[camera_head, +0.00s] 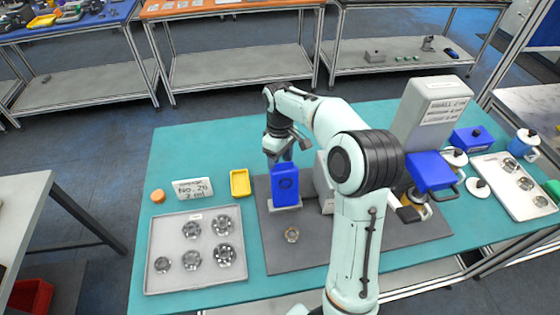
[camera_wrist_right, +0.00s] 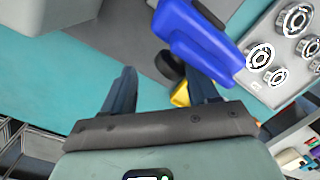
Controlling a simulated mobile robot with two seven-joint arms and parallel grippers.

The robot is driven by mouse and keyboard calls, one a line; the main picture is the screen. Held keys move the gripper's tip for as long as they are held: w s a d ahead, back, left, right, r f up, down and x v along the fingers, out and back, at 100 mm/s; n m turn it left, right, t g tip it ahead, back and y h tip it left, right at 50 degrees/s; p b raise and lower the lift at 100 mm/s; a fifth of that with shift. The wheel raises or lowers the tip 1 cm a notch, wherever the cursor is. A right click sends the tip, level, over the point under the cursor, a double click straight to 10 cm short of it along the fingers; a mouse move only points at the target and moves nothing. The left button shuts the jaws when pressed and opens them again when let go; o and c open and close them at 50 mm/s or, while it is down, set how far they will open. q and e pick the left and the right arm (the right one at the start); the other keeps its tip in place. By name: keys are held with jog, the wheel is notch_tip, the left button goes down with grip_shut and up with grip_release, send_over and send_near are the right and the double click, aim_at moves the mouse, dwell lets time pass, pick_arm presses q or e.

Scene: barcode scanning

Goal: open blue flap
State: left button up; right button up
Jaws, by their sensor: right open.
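In the right wrist view the blue flap (camera_wrist_right: 200,45) lies just beyond the right finger. My right gripper (camera_head: 281,156) is at the far upper side of the flap, partly hidden by its own wrist. In the wrist view my right gripper (camera_wrist_right: 163,80) has its two fingers spread with nothing held between them. I cannot tell whether a finger touches the flap. My left gripper is not in view.
A tray with several metal parts (camera_head: 237,278) lies at the left, near a yellow bin (camera_head: 240,183) and a label sign (camera_head: 192,189). A tall grey machine (camera_head: 430,112) stands at the right.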

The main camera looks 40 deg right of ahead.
jog(key=shift+s+f, duration=0.3)
jog(key=shift+f, duration=0.3)
notch_tip(320, 180, up, 14)
jog(key=w, duration=0.1)
jog(key=shift+w+d+r, duration=0.25)
jog(key=shift+w+d, duration=0.15)
